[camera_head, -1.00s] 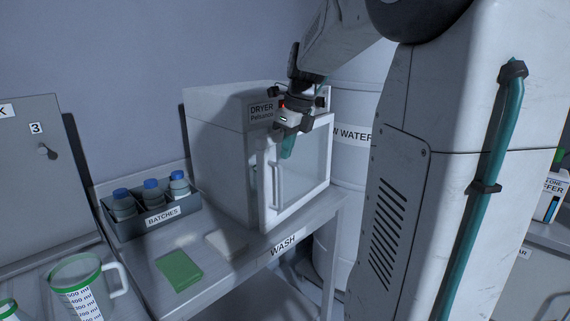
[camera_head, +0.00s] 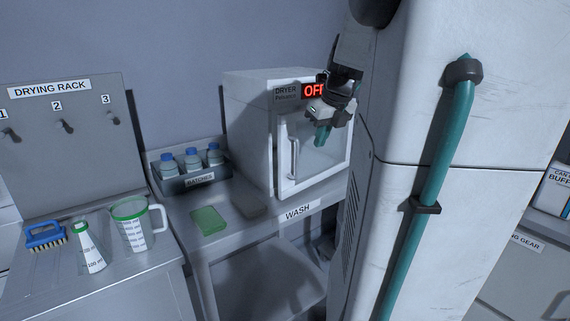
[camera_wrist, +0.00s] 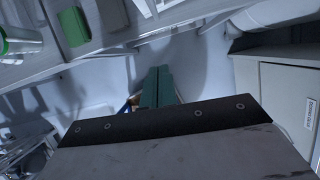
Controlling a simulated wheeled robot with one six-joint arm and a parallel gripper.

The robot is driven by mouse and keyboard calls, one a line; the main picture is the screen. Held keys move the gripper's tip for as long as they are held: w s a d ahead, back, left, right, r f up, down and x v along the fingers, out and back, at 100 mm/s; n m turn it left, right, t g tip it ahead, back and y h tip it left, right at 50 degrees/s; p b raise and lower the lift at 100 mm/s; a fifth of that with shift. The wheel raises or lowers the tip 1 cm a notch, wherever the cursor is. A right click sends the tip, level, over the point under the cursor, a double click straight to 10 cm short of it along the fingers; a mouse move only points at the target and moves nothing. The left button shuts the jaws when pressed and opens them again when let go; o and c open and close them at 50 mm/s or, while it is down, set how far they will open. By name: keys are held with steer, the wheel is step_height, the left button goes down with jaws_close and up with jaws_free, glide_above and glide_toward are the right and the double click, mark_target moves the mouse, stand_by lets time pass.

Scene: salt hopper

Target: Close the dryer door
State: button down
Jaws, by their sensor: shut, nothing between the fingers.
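The dryer (camera_head: 250,130) is a white box on the wash bench, labelled DRYER, with a red OFF display (camera_head: 313,91). Its white-framed glass door (camera_head: 318,160) lies against or very near the front; I cannot tell if it is fully flush. A vertical handle (camera_head: 294,158) is on the door's left side. My gripper (camera_head: 322,136) is in front of the upper door, with teal fingers together and empty, and it hides part of the door top. Whether it touches the door is unclear. In the wrist view my shut fingers (camera_wrist: 157,88) point past the bench over the floor.
A BATCHES tray (camera_head: 188,184) with blue-capped bottles and a green sponge (camera_head: 208,221) are left of the dryer. A jug (camera_head: 132,228), flask (camera_head: 88,250) and brush (camera_head: 45,236) sit under the drying rack (camera_head: 60,140). My own body blocks the right side.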

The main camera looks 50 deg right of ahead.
steer(key=w+d+f, duration=0.2)
steer(key=w+f, duration=0.5)
steer(key=f, duration=0.2)
steer(key=shift+w+d+f, duration=0.15)
steer(key=shift+w+d, duration=0.05)
steer(key=shift+d, duration=0.05)
